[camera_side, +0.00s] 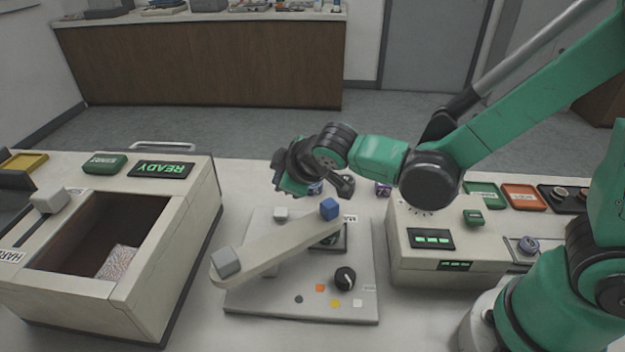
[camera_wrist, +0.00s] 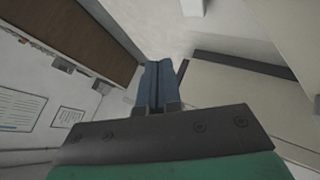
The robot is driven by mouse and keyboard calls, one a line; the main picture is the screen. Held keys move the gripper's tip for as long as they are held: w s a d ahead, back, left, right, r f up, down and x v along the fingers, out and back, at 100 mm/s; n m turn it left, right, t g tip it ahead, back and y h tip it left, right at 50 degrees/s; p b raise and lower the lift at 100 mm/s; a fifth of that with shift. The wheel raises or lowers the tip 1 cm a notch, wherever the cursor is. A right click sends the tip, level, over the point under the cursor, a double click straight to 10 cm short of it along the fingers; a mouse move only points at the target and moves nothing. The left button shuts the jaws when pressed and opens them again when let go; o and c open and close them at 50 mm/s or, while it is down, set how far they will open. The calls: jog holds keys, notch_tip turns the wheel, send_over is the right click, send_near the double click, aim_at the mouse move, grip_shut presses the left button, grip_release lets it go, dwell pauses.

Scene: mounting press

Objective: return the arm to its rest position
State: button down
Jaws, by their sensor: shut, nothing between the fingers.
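My gripper (camera_side: 291,181) hangs in the air above the back of the white table, behind the mounting press, in the side view. Its fingertips are hard to make out there. In the wrist view its two blue fingers (camera_wrist: 152,86) lie together, with nothing between them. My arm is stretched out to the left from its base at the right. The gripper is apart from the press.
An open bin (camera_side: 135,250) with a READY display (camera_side: 163,169) stands at the left, a speckled block (camera_side: 118,262) inside. A pale console (camera_side: 450,240) stands at the right. A small purple piece (camera_side: 383,188) lies behind the press. The air above the press is mostly clear.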

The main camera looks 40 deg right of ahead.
jog(key=s+d+r+m+g, duration=0.2)
jog(key=s+d+r+m, duration=0.3)
jog(key=s+d+m, duration=0.3)
jog(key=s, duration=0.3)
jog(key=shift+s+d, duration=0.25)
jog(key=shift+d, duration=0.15)
jog(key=shift+r+m, duration=0.15)
jog(key=shift+m, duration=0.15)
jog(key=w+a+r+m+g, duration=0.3)
jog(key=w+a+m+g, duration=0.4)
jog(key=w, duration=0.5)
jog(key=shift+w+a+m, duration=0.2)
jog(key=shift+a+m, duration=0.3)
jog(key=shift+m, duration=0.4)
